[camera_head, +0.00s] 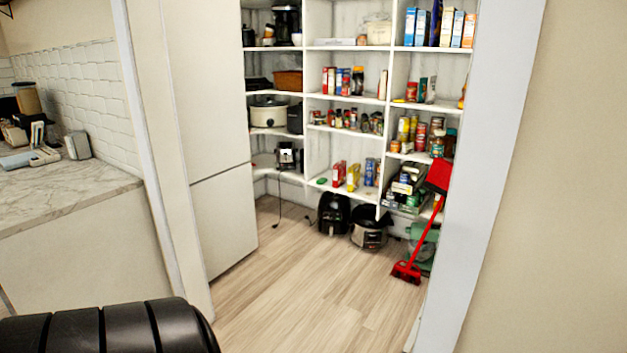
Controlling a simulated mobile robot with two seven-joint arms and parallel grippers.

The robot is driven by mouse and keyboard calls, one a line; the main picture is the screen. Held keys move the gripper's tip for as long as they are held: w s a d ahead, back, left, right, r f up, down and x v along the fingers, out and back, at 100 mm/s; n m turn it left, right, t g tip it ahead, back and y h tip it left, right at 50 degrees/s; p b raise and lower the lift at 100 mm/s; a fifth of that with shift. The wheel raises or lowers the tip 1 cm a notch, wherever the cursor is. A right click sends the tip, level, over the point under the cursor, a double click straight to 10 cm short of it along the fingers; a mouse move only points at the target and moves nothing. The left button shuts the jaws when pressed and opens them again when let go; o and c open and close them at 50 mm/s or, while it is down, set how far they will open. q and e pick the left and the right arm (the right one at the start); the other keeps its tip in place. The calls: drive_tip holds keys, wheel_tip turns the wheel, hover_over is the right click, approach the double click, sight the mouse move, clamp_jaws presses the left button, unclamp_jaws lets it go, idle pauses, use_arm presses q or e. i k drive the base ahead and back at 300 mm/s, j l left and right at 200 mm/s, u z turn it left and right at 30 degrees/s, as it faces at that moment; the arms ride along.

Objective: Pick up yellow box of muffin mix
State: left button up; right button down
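A small yellow box (353,177) stands on a low shelf in the middle bay of the pantry, between red boxes (338,173) on its left and blue containers (371,172) on its right. Its label is too small to read, so I cannot tell if it is the muffin mix. Other yellow items (403,128) stand one shelf higher in the right bay, among cans. Neither of my grippers shows in the head view.
White corner shelving (345,103) holds many goods. A red broom (427,227) leans at the right doorway edge. A black appliance (334,213) and a cooker (369,228) stand on the floor under the shelves. The wooden floor (305,285) ahead is clear. A marble counter (70,192) is at left.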

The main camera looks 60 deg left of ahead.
sight(354, 171)
drive_tip(key=u, duration=1.5)
drive_tip(key=j+u, duration=0.1)
drive_tip(key=i+j, duration=0.6)
drive_tip(key=i+j+z, duration=0.1)
drive_tip(key=i+j, duration=0.45)
drive_tip(key=j, duration=0.2)
drive_tip(key=i+z, duration=0.2)
drive_tip(key=i, duration=0.55)
drive_tip(key=i+j+z, duration=0.2)
drive_tip(key=i, duration=0.5)
drive_tip(key=i+u, duration=0.1)
drive_tip(key=i, duration=0.65)
drive_tip(key=i+u, duration=0.15)
drive_tip(key=i, duration=0.6)
drive_tip(key=l, duration=0.05)
